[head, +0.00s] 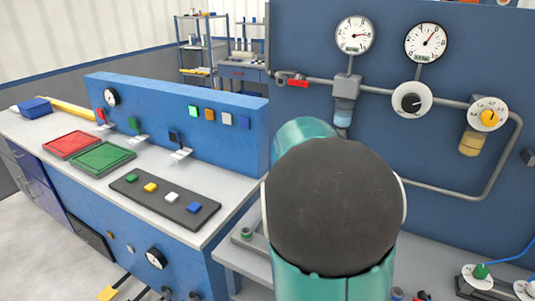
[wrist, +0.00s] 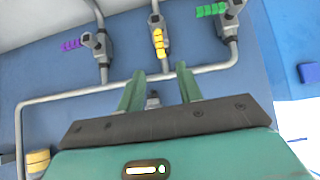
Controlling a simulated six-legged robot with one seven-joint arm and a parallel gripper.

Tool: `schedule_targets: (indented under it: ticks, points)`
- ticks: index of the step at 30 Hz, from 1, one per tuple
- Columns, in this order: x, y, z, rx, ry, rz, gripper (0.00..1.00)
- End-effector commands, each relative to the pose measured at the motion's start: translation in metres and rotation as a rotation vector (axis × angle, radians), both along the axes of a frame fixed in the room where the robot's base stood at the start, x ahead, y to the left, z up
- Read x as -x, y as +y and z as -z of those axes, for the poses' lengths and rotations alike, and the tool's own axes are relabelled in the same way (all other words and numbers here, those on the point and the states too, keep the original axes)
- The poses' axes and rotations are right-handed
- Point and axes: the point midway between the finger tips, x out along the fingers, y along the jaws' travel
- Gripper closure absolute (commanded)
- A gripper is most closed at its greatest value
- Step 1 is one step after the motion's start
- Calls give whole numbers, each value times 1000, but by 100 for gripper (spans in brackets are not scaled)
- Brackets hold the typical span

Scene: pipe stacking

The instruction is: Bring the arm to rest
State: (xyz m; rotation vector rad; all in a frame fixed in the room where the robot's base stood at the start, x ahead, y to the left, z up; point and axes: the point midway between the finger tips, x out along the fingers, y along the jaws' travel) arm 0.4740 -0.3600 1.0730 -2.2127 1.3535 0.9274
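My arm (head: 335,205) fills the lower middle of the head view as a teal link with a dark round cap, in front of the blue wall panel. My gripper (wrist: 160,75) shows in the wrist view with two green fingers apart and nothing held between them. It faces a blue panel with grey pipes (wrist: 85,93); I cannot tell the distance from the fingertips to the pipe. The gripper itself is not visible in the head view.
In the wrist view, valves with purple (wrist: 71,45), yellow (wrist: 159,43) and green (wrist: 211,9) handles sit on the pipes. In the head view, gauges (head: 426,42) and knobs (head: 411,101) line the panel. A workbench (head: 75,128) with red (head: 72,144) and green (head: 103,158) trays stands left.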

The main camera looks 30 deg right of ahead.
Motion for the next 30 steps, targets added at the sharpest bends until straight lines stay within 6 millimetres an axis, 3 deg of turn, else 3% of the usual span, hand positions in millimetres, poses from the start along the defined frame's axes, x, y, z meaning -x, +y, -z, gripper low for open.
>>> schedule_targets:
  ticks: [7, 11, 20, 30]
  points:
    - [1, 3, -1, -7, 0, -6, 65]
    - [7, 29, -5, -49, 9, -55, 65]
    - [51, 164, -27, -200, 85, -383, 65]
    - [142, 311, -43, -217, 196, -872, 65]
